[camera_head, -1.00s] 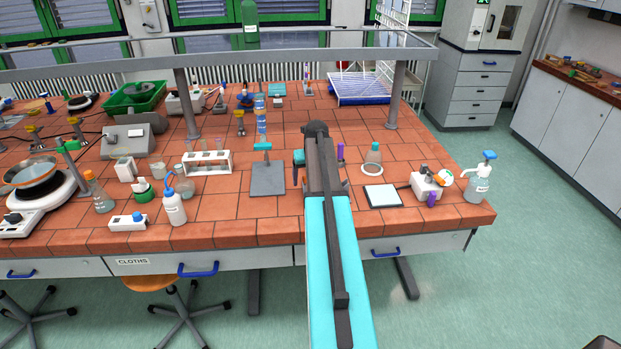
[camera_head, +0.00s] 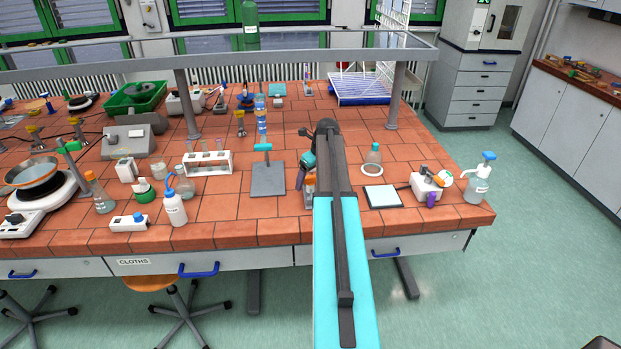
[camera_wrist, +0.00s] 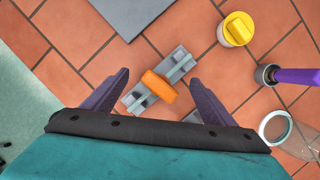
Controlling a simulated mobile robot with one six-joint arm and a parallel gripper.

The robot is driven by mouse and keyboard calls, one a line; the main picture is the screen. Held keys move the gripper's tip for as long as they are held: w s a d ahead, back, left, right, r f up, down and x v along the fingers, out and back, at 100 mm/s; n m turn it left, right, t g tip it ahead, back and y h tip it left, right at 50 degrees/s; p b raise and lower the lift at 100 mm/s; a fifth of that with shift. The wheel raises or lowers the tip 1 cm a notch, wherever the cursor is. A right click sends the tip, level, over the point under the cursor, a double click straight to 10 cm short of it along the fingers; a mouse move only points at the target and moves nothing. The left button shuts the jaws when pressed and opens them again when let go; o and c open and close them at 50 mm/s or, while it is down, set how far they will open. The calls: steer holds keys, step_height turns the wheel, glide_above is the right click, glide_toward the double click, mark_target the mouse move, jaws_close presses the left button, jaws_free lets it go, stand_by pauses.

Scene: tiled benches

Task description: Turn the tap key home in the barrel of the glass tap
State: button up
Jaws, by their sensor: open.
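My gripper (camera_wrist: 159,82) is open in the wrist view, with its dark fingers on either side of an orange piece (camera_wrist: 159,87). The orange piece sits across a grey slotted block (camera_wrist: 178,66); nothing shows gripped. I cannot tell whether the orange piece is the tap key. The plate's corner also shows in the wrist view (camera_wrist: 128,12).
Close by in the wrist view are a yellow-lidded jar (camera_wrist: 236,30), a purple-handled tool (camera_wrist: 298,76) and a clear glass vessel (camera_wrist: 300,140). In the head view a white test-tube rack (camera_head: 207,165) stands left, and a white-topped pad (camera_head: 383,197) lies right.

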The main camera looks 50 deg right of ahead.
stand_by(0.4)
steer(key=n+y, duration=0.1)
steer(key=n, duration=0.2)
steer(key=shift+d+p, duration=0.1)
steer(key=shift+p, duration=0.25)
steer(key=shift+n+g+y, duration=0.3)
steer(key=shift+n+y, duration=0.2)
steer(key=shift+n, duration=1.2)
steer(key=c, duration=1.7)
steer(key=o, duration=0.9)
steer(key=shift+o, duration=0.2)
steer(key=b+v, duration=0.4)
steer(key=v, duration=0.9)
steer(key=shift+s+r, duration=0.25)
steer(key=shift+r, duration=0.1)
